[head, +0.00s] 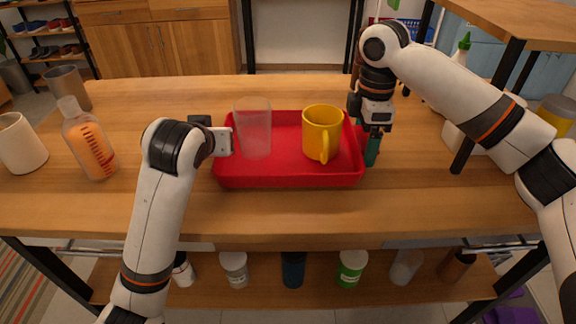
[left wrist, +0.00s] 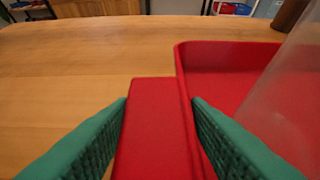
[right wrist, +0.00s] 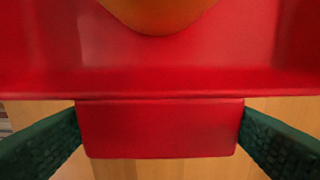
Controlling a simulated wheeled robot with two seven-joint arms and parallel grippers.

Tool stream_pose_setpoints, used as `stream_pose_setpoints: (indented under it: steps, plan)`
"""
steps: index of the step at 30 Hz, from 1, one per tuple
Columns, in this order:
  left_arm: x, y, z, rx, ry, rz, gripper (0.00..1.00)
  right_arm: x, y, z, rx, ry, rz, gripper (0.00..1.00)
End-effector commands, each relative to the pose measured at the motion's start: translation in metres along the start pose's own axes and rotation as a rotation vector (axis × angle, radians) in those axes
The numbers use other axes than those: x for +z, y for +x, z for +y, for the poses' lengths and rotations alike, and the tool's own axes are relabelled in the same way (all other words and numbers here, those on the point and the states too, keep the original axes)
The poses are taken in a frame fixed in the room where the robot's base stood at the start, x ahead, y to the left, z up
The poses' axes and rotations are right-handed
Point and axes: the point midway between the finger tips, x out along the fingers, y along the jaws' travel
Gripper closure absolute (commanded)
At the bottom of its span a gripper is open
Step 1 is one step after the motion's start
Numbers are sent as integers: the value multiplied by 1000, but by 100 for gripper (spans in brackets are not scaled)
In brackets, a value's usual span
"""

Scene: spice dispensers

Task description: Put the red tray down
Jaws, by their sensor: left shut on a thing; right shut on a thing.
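The red tray (head: 290,181) is level at the middle of the wooden table, low over or on its top; I cannot tell if a gap lies beneath it. A clear cup (head: 253,128) stands in its left part and a yellow mug (head: 322,134) in its right part. My left gripper (head: 222,142) is shut on the tray's left handle, and the green fingers flank that red handle in the left wrist view (left wrist: 155,140). My right gripper (head: 373,147) is shut on the right handle, which shows between its fingers in the right wrist view (right wrist: 160,130).
On the table (head: 290,215), an orange-filled bottle (head: 88,140), a white cup (head: 20,144) and a grey cup (head: 68,86) stand at the left. A green-tipped bottle (head: 461,49) is behind my right arm. Bare table lies in front of and behind the tray.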

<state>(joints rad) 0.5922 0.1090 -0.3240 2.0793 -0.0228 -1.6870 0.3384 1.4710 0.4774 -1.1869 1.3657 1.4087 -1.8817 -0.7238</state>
Motion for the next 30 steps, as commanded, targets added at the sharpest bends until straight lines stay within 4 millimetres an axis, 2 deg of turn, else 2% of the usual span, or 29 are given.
stream_pose_setpoints:
  steps: [7,8,10,12,20,30]
  plan:
    - [-18,11,-4,-9,6,0,89,3,19,0,-6,-2,-7,49]
    - [-16,10,-4,-9,6,2,54,3,17,0,-5,-2,-7,15]
    - [-15,9,-3,-8,6,3,43,2,15,0,-4,-1,-6,4]
    - [-15,9,-3,-6,5,2,36,2,16,0,-3,-1,-4,0]
    - [-14,4,-1,-3,2,0,36,1,16,0,-1,0,-2,0]
    - [-13,-49,-2,-6,2,-3,36,0,16,0,0,0,-1,0]
